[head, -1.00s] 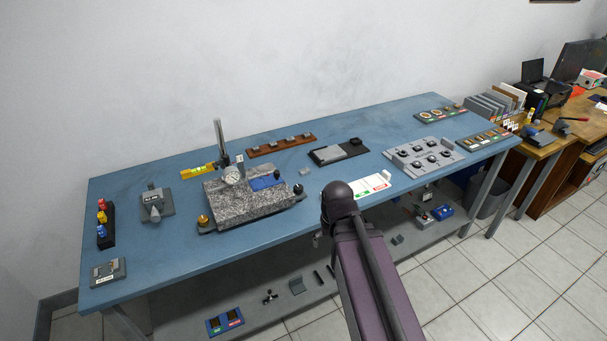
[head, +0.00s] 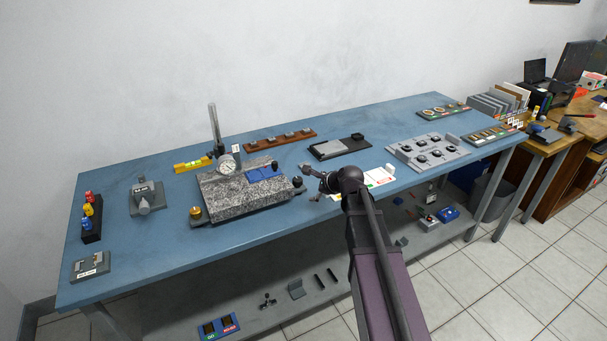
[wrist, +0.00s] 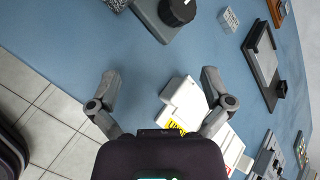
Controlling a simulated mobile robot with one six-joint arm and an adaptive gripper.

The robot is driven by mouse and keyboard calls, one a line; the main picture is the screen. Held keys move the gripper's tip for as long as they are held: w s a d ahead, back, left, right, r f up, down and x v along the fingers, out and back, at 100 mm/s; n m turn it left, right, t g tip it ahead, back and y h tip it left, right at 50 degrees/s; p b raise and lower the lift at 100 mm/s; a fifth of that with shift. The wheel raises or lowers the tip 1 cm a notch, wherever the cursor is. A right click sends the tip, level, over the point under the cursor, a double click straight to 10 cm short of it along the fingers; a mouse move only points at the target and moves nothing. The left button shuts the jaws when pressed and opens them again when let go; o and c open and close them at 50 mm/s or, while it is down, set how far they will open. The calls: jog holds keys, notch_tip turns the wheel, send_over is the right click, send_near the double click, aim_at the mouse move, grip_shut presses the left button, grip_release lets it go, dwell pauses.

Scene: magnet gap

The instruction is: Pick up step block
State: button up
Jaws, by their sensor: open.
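My gripper (head: 322,182) is over the front edge of the blue bench, left of the white labelled tray. In the head view the gripper is close to that spot and the block is hard to tell apart. A pale stepped-looking shape (wrist: 184,98) on the tray lies nearer the right finger.
A granite plate (head: 237,202) with a dial gauge stand is to the left. A dark grey fixture (head: 338,149) and a grey knobbed panel (head: 428,153) stand farther right. Bare blue bench lies between them.

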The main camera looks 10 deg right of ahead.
jog(key=w+d+m+t+b, duration=0.1)
jog(key=w+m, duration=0.1)
jog(key=m, duration=0.1)
jog(key=w+d+m+t+b, duration=0.1)
jog(key=w+m, duration=0.2)
jog(key=w+d+m+t+b, duration=0.1)
jog(key=w+d+m, duration=0.1)
jog(key=w+m, duration=0.1)
jog(key=shift+d, duration=0.1)
jog(key=shift+w+d+r+m+t+b, duration=0.2)
jog(key=shift+w+d+m+t+b, duration=0.25)
jog(key=shift+m, duration=0.45)
jog(key=shift+a, duration=0.1)
jog(key=shift+b+x, duration=1.6)
jog(key=shift+x, duration=2.7)
jog(key=shift+w+f, duration=0.1)
jog(key=shift+w+a+f+b, duration=0.1)
jog(key=shift+w+f+b, duration=0.3)
jog(key=shift+w, duration=0.1)
jog(key=shift+b+x, duration=0.75)
jog(key=shift+x, duration=1.15)
